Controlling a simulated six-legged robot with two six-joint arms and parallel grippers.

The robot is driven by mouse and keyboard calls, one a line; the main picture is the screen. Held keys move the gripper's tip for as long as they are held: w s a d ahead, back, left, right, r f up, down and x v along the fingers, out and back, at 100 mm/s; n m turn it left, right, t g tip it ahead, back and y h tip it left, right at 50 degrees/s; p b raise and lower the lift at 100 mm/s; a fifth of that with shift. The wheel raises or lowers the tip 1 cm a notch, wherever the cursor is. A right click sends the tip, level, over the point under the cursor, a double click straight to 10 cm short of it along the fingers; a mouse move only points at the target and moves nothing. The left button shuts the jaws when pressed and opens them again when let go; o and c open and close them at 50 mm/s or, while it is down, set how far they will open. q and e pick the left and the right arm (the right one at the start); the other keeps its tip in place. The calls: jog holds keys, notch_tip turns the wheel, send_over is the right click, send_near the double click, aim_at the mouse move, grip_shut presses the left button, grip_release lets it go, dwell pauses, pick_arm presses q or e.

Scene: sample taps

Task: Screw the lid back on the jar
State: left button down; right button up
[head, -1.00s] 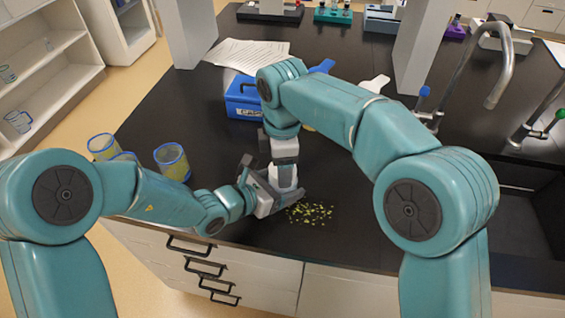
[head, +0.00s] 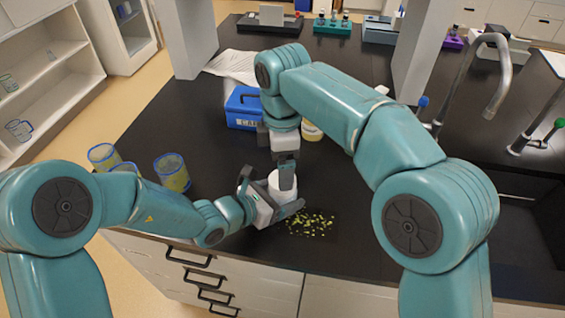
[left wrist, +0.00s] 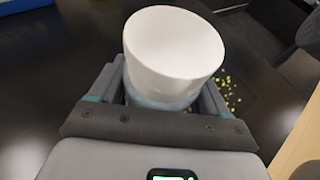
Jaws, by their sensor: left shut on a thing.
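The jar (left wrist: 160,103) is bluish and upright between the fingers of my left gripper (left wrist: 158,112), which is shut on it near the table's front edge. The white lid (left wrist: 175,45) is on top of the jar, and it also shows in the head view (head: 281,188). I cannot tell how tightly it is seated. My right gripper (head: 286,178) points down over the lid and overlaps it in the head view. The left wrist view shows no fingers around the lid. I cannot tell how far the right jaws are apart.
Yellow-green bits (head: 311,224) lie scattered right of the jar. A blue box (head: 243,108) and a yellowish container (head: 311,131) stand behind. Several blue-rimmed yellow beakers (head: 171,172) stand at the left. A tap (head: 497,75) and sink are at the right.

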aim_at(282, 193)
notch_tip(282, 193, up, 4)
jog(key=n, duration=0.5)
jog(key=shift+f, duration=0.25)
jog(key=shift+f, duration=4.05)
jog(key=c, duration=1.2)
jog(key=m, duration=0.6)
